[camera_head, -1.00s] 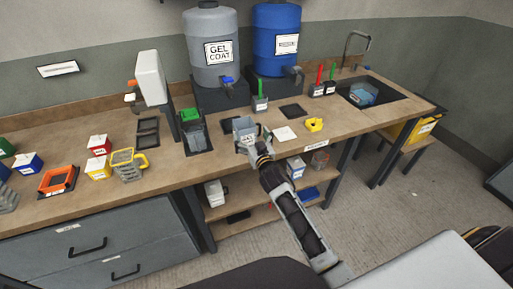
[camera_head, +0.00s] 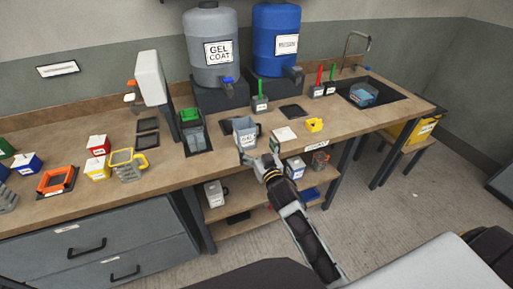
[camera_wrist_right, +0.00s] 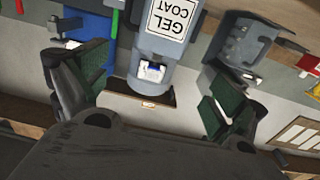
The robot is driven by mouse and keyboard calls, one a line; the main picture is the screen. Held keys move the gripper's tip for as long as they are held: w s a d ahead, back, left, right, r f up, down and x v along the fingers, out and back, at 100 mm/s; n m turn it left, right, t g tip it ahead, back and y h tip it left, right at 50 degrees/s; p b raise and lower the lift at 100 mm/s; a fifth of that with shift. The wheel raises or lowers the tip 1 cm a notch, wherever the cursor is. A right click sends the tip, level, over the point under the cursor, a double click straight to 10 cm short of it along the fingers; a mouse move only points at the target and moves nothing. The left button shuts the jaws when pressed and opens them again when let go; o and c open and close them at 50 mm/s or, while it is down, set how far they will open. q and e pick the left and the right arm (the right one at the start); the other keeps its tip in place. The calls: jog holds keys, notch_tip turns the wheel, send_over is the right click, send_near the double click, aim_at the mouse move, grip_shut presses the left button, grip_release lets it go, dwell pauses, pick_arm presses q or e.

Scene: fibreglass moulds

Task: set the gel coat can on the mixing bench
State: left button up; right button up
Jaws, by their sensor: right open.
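The gel coat can (camera_head: 245,131) is a small grey pitcher with a white label. It appears to stand upright on the wooden mixing bench (camera_head: 365,124), close to the front edge. My right gripper (camera_head: 258,161) is open and empty, in front of the can and slightly to its right. In the right wrist view, the fingers (camera_wrist_right: 150,95) are spread wide. My left gripper is out of view.
A large grey GEL COAT drum (camera_head: 207,45) and a blue drum (camera_head: 276,42) stand on dark stands behind. A green-lidded container (camera_head: 192,130) is left of the can.

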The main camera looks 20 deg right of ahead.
jog(key=shift+f, duration=0.1)
dwell(0.6)
jog(key=s+f+n+g, duration=0.1)
jog(key=s+f+g, duration=0.1)
jog(key=f, duration=1.1)
jog(key=s+f+g, duration=0.1)
jog(key=f+g, duration=0.2)
jog(key=f, duration=0.9)
jog(key=s+f+g, duration=0.2)
jog(key=s+f, duration=0.3)
jog(key=f, duration=0.5)
jog(key=s+f+g, duration=0.2)
jog(key=s+f, duration=0.4)
jog(key=f, duration=0.3)
jog(key=s+d+f+n+g, duration=0.1)
jog(key=s+d+f+g, duration=0.25)
jog(key=s+f, duration=1.15)
jog(key=s+d+f+g, duration=0.2)
jog(key=s+f, duration=0.2)
jog(key=s, duration=0.7)
jog(key=s+d+f+g, duration=0.2)
jog(key=s+f, duration=0.2)
jog(key=s, duration=0.7)
jog(key=shift+s+h, duration=0.3)
jog(key=shift+s, duration=0.1)
